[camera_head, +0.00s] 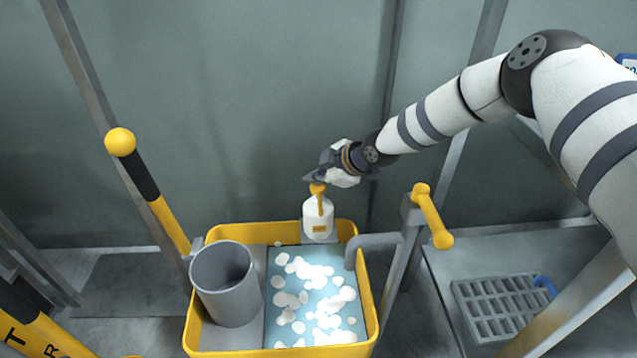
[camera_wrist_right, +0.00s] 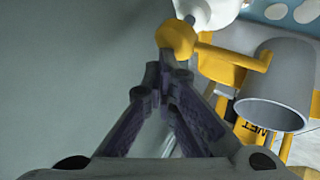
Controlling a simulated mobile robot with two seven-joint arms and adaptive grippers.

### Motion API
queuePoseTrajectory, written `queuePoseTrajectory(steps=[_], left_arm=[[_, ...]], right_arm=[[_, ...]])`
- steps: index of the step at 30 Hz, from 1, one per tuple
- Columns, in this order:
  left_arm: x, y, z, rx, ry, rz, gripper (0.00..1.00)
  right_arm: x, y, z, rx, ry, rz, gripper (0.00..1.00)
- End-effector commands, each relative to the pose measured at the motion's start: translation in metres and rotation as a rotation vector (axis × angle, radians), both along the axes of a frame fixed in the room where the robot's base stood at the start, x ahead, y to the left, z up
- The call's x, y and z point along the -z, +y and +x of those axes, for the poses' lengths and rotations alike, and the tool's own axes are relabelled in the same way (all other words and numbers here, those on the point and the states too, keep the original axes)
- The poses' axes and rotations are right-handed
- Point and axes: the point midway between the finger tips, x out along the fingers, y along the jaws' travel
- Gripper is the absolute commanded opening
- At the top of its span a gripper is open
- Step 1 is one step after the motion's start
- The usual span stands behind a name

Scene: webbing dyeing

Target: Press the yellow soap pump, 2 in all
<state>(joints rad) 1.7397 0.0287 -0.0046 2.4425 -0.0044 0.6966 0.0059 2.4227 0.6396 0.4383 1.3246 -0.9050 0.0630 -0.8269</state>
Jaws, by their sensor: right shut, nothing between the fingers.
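The soap bottle (camera_head: 317,220) is white with a yellow label and stands upright at the back rim of the yellow tub. Its yellow pump head (camera_head: 318,188) is on top, and it also shows in the right wrist view (camera_wrist_right: 178,38). My right gripper (camera_head: 310,178) is shut and empty, with its fingertips right at the pump head. In the right wrist view the fingertips (camera_wrist_right: 168,58) meet just below the yellow knob in the picture; I cannot tell whether they touch it. The gripper partly hides the top of the pump. My left gripper is not in view.
The yellow tub (camera_head: 372,310) holds blue liquid with white foam (camera_head: 315,290). A grey cylinder (camera_head: 226,285) stands in its left part. A yellow-knobbed lever (camera_head: 120,142) rises at left, and a yellow handle (camera_head: 432,216) at right. A grey grate (camera_head: 500,305) lies at right.

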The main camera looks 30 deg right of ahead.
Motion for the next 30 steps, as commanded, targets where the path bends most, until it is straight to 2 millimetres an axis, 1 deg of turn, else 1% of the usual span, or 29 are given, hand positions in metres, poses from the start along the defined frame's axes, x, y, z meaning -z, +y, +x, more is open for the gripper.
queuePoseTrajectory(steps=[1, 4, 13, 16, 30], left_arm=[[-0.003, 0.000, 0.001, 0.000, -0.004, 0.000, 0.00], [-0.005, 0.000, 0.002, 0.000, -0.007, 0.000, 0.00], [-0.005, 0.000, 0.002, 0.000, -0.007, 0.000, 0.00], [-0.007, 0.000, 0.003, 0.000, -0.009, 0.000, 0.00], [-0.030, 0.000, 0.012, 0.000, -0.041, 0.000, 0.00]], right_arm=[[-0.006, 0.000, 0.000, 0.000, -0.001, 0.000, 0.00], [-0.011, 0.000, 0.000, 0.000, -0.003, 0.001, 0.00], [-0.012, 0.000, 0.001, 0.000, -0.003, 0.001, 0.00], [-0.016, 0.000, 0.001, 0.000, -0.004, 0.001, 0.00], [-0.063, 0.000, 0.001, 0.001, -0.008, 0.002, 0.00]])
